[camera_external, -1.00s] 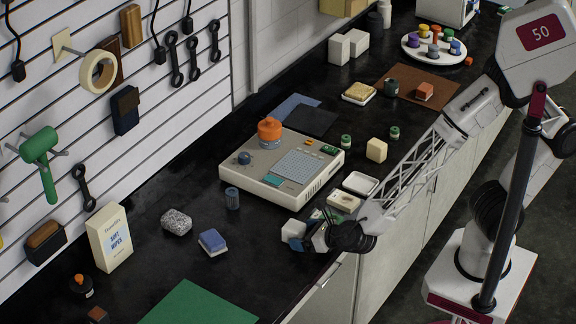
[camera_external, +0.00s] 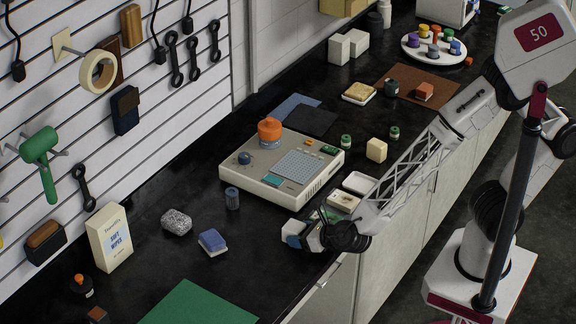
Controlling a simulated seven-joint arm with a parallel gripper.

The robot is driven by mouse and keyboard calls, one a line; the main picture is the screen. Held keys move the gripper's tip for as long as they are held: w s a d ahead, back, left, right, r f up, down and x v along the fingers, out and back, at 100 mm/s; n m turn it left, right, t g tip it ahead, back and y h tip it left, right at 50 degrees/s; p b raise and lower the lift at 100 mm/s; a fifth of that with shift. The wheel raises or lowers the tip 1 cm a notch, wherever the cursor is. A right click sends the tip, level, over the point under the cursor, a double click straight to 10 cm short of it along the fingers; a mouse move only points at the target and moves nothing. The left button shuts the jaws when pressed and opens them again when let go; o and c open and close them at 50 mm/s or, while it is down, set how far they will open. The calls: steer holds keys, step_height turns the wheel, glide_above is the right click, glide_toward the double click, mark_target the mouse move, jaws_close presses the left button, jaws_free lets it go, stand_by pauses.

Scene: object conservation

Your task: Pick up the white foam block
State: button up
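A small white block (camera_external: 293,228), which looks like the foam block, is at the counter's front edge, below the grey console. My gripper (camera_external: 312,238) is right at its right side, low over the edge, and covers part of it. A blue patch shows just under the white face; I cannot tell whether it belongs to the block or to my gripper. The fingers are small and dark here, so I cannot tell whether they are open or closed on the block.
The console (camera_external: 282,168) with an orange knob stands behind my gripper. A small tray with a pale block (camera_external: 344,202) and a white dish (camera_external: 360,183) lie close to my forearm. A blue sponge (camera_external: 212,242) and a grey speckled block (camera_external: 176,221) lie left. Bare counter lies between.

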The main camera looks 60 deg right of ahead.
mark_target(292, 225)
steer(key=c, duration=0.4)
steer(key=shift+r, duration=0.1)
steer(key=shift+r, duration=1.8)
steer(key=s+d, duration=0.3)
steer(key=s, duration=0.1)
steer(key=s+d, duration=0.3)
steer(key=s, duration=0.1)
steer(key=s+d+r, duration=0.1)
steer(key=s+d, duration=0.3)
steer(key=shift+s, duration=0.25)
steer(key=shift+r, duration=0.1)
